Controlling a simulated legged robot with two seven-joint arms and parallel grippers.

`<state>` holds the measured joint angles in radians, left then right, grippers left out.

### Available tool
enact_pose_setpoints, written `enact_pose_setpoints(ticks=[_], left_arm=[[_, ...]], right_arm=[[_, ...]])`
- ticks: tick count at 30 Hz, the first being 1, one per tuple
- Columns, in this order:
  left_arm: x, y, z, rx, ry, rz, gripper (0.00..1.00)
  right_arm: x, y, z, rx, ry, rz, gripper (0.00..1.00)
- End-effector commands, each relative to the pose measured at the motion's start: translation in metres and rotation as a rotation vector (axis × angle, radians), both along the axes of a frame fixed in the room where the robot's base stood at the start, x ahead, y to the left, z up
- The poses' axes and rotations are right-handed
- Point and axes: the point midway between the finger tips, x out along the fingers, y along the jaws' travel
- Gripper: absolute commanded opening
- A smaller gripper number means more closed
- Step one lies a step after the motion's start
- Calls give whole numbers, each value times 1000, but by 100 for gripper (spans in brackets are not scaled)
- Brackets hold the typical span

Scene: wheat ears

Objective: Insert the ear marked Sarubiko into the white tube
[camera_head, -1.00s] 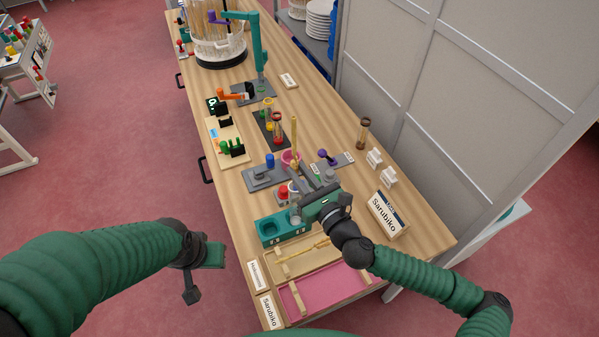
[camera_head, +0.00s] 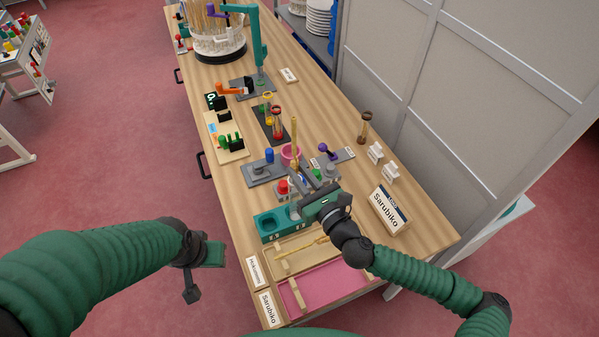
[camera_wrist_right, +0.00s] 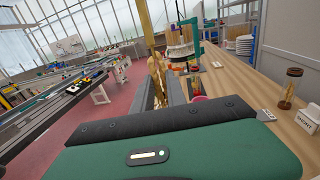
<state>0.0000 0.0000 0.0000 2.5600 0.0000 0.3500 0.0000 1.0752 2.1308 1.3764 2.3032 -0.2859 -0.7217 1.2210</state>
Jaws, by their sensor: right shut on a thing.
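My right gripper (camera_head: 305,184) is shut on a straw-yellow wheat ear (camera_head: 295,140) with an upright stalk, above the middle of the bench. In the right wrist view the ear (camera_wrist_right: 155,72) stands between the two grey fingers, its stalk rising out of the top. The name on this ear cannot be read. A pink tray (camera_head: 335,281) beside the Sarubiko label (camera_head: 268,309) holds no ear. I cannot clearly pick out the white tube; the gripper covers part of the crowded area. My left gripper (camera_head: 205,268) hangs off the bench's left side; its jaw opening is unclear.
A teal holder (camera_head: 268,224) with round wells is close to my right gripper. Another ear (camera_head: 303,247) lies on the tan tray. A red button (camera_head: 282,187), a pink bowl (camera_head: 290,152) and a Sarubiko sign (camera_head: 388,210) stand nearby. A grey wall borders the right.

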Motion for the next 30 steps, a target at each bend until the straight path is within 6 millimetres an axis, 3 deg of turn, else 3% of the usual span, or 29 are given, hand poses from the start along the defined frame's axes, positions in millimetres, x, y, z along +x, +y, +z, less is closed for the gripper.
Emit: enact_pose_setpoints(ticks=[30], left_arm=[[0,0,-28,0,0,0,36]], right_arm=[[0,0,-32,0,0,0,0]])
